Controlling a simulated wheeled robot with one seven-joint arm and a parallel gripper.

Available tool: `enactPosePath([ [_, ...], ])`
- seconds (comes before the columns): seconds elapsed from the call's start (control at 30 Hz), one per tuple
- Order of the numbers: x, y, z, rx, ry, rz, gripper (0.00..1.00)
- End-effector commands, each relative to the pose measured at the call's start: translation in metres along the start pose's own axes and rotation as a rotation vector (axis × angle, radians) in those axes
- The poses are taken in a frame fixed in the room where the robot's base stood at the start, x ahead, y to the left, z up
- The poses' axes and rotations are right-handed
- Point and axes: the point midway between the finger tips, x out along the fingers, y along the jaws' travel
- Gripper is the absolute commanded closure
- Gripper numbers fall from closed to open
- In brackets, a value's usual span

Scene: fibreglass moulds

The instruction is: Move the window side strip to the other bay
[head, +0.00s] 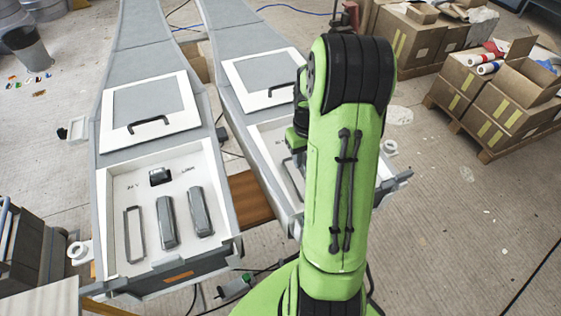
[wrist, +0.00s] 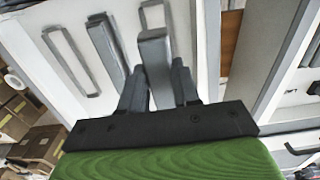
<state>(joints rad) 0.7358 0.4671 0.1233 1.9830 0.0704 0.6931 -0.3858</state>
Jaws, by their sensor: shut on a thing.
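In the wrist view my gripper (wrist: 158,70) is shut on a long grey bar (wrist: 155,48), which I take for the window side strip. The bar stands out between the two dark fingers, over a white bay (wrist: 190,20); I cannot tell whether it touches the floor. In the head view my arm covers most of this right-hand bay (head: 268,133) and the held bar. The other bay, the left one (head: 215,165), holds two grey bars (head: 166,222) (head: 200,212), a thin loop frame (head: 134,234) and a small dark block (head: 160,176).
Beside the held bar lie another grey bar (wrist: 105,45) and a thin loop frame (wrist: 68,58). Raised walls and a brown plank (head: 250,197) separate the bays. Handled lids (head: 150,105) (head: 265,78) lie behind them. Cardboard boxes (head: 500,110) stand at the right.

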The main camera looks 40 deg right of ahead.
Motion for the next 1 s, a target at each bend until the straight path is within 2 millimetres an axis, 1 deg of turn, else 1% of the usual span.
enactPosePath([
  [0.07,0.003,0.001,0.001,0.003,-0.002,0.0,1.0],
  [0.23,0.043,0.0,0.002,0.002,-0.006,-0.002,1.0],
  [0.3,0.056,0.0,0.002,0.002,-0.005,-0.002,1.0],
  [0.37,0.064,0.0,0.001,0.002,-0.004,-0.002,1.0],
  [0.5,0.091,0.001,0.002,0.002,-0.005,-0.002,1.0],
  [0.6,0.101,0.0,0.001,0.002,-0.002,-0.001,1.0],
  [0.8,0.1,0.001,0.0,0.001,0.001,0.001,1.0],
  [0.83,0.1,0.001,0.0,0.002,0.0,0.0,0.67],
  [0.9,0.1,0.001,0.0,0.001,0.0,0.0,0.57],
  [1.0,0.1,0.001,0.001,0.002,0.0,0.0,0.43],
])
